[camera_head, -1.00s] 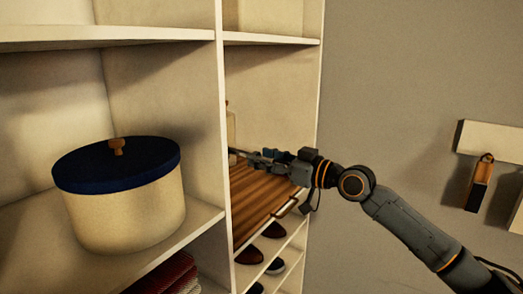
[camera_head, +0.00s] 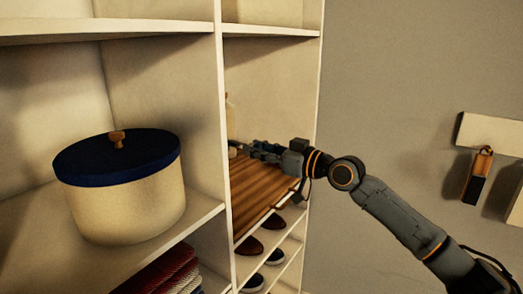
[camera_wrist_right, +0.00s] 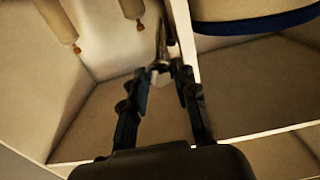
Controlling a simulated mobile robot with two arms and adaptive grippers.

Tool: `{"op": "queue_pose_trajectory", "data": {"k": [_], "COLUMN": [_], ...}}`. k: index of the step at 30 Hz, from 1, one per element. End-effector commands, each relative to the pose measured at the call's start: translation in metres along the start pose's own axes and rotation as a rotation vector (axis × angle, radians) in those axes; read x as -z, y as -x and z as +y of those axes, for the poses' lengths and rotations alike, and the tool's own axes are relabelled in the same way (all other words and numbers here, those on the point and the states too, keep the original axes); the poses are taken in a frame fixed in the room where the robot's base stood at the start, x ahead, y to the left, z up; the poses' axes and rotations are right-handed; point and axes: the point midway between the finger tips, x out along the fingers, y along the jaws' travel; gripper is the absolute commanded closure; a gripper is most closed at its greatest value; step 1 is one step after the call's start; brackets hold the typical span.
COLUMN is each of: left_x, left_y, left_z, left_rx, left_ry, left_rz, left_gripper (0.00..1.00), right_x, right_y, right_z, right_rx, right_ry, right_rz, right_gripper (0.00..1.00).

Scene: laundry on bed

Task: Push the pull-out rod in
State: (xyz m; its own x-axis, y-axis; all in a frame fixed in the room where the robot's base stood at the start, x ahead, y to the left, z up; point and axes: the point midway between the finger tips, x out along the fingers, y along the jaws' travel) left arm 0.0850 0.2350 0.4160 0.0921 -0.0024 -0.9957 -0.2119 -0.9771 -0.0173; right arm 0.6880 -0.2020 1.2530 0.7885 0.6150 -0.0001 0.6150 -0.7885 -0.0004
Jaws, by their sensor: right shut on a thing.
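A thin metal piece, which looks like the pull-out rod (camera_wrist_right: 162,38), runs away from the fingertips at the top of the right wrist view. My right gripper (camera_wrist_right: 161,67) is shut on its near end. In the head view my right gripper (camera_head: 238,148) reaches in from the right, above a brown wooden slatted board (camera_head: 262,190) in the right-hand compartment. The fingers hide most of the rod there, and its far end cannot be made out. My left gripper is in neither view.
A round cream box (camera_head: 130,205) with a blue lid stands in the left compartment, past the upright divider (camera_head: 222,130). Shoes (camera_head: 250,246) lie below the board. A grey wall with a hook rail (camera_head: 490,133) is to the right.

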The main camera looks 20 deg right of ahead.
Motion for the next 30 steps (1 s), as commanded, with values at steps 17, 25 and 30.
{"op": "queue_pose_trajectory", "data": {"k": [17,25,30], "left_x": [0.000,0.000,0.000], "left_y": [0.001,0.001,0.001], "left_z": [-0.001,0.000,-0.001], "left_rx": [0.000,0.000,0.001], "left_ry": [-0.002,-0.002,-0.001], "left_rz": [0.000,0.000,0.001], "left_gripper": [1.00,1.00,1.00], "right_x": [0.003,0.002,0.001], "right_y": [-0.033,-0.033,-0.031], "right_z": [0.000,-0.001,0.000], "right_rx": [-0.002,0.000,-0.001], "right_ry": [0.002,0.001,0.001], "right_rz": [0.006,0.003,0.002], "right_gripper": [0.69,0.49,0.49]}}
